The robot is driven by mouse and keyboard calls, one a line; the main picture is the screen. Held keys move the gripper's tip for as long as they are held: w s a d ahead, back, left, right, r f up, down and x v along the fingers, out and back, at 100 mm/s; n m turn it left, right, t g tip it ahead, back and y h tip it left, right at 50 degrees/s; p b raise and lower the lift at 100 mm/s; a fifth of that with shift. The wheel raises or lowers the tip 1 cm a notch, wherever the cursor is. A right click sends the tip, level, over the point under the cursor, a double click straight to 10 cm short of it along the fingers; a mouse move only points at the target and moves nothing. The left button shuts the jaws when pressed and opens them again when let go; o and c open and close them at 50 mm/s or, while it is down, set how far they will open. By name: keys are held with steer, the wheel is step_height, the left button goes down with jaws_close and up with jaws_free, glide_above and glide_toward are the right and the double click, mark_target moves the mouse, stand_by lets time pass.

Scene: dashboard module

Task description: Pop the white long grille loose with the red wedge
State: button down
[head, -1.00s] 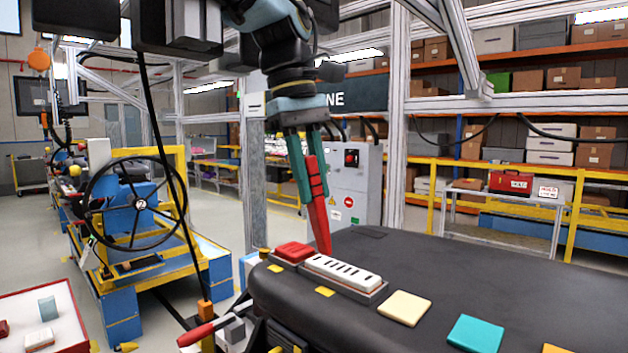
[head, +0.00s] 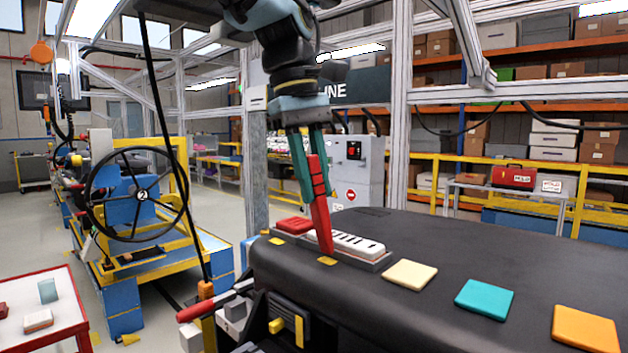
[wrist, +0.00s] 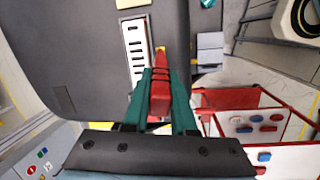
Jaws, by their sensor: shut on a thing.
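The white long grille (head: 358,247) with dark slots sits in a grey frame on the black dashboard (head: 450,262). My gripper (head: 312,165) is shut on the red wedge (head: 319,205), which points down, slightly tilted. The wedge's tip is at the near edge of the grille in the head view; I cannot tell if it touches. In the wrist view the grille (wrist: 136,50) lies just left of the wedge (wrist: 160,90), between the green fingers of my gripper (wrist: 160,88).
A red block (head: 294,225) sits at the grille's left end. Cream (head: 410,274), teal (head: 484,299) and orange (head: 585,329) pads lie to the right on the dashboard. A yellow tab (head: 327,261) lies below the wedge tip. A red-rimmed table (head: 75,300) stands at lower left.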

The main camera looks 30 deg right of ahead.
steer(key=shift+f+b, duration=0.35)
steer(key=shift+f, duration=0.3)
stand_by(1.1)
steer(key=shift+r, duration=0.1)
step_height(320, 180, up, 7)
steer(key=p, duration=0.7)
